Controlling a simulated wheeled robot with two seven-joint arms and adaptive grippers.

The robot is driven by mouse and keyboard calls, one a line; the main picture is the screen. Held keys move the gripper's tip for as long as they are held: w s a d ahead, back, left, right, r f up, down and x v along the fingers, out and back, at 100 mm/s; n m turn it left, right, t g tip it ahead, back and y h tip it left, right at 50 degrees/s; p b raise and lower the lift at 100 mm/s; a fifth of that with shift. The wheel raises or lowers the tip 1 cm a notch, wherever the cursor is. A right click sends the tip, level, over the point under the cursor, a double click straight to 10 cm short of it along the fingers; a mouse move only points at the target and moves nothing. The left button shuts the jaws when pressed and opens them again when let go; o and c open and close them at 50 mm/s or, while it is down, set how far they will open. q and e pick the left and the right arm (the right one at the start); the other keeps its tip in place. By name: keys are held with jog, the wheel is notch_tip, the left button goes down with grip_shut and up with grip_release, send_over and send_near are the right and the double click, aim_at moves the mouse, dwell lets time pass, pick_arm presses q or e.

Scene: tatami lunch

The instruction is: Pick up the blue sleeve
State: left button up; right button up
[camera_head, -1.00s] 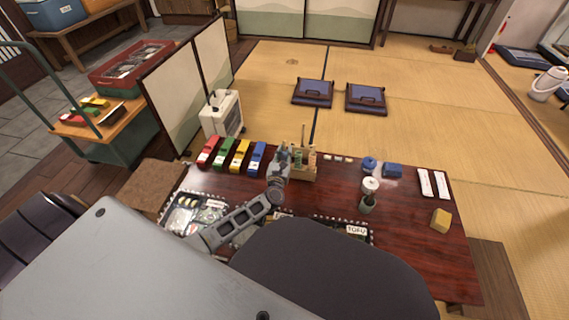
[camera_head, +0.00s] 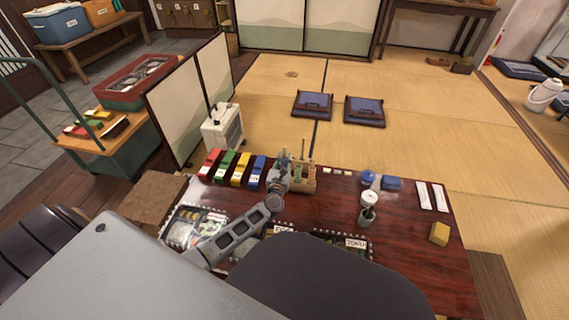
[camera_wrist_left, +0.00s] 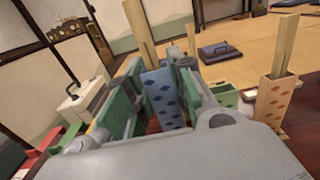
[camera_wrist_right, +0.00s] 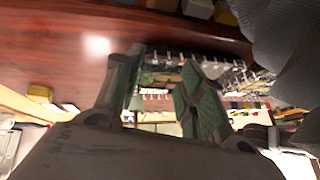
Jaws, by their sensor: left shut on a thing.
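The blue sleeve (camera_wrist_left: 160,98) is light blue with darker diamonds, with pale wooden chopsticks standing out of its top. In the left wrist view it stands nearly upright between the green-padded fingers of my left gripper (camera_wrist_left: 160,105), which is shut on it. In the head view my left gripper (camera_head: 280,172) is at the left side of the wooden holder (camera_head: 303,181); the sleeve is mostly hidden there. Whether its bottom is clear of the table cannot be told. My right gripper (camera_wrist_right: 165,90) is open and empty in its wrist view.
A wooden sleeve with red diamonds (camera_wrist_left: 275,98) and a green box (camera_wrist_left: 225,95) stand to the right of the held sleeve. Red, green, yellow and blue (camera_head: 257,170) long pieces lie to the left. A grinder-like item (camera_head: 368,208) and a yellow block (camera_head: 439,233) stand right.

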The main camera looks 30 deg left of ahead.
aim_at(285, 150)
pick_arm(q)
jog(key=shift+r+p, duration=1.35)
jog(key=shift+r, duration=1.6)
pick_arm(e)
notch_tip(285, 150, up, 6)
jog(key=d+g+h, duration=0.1)
jog(key=shift+s+d+r+n, duration=0.2)
jog(key=shift+s+d+n, duration=0.1)
jog(key=shift+d, duration=0.05)
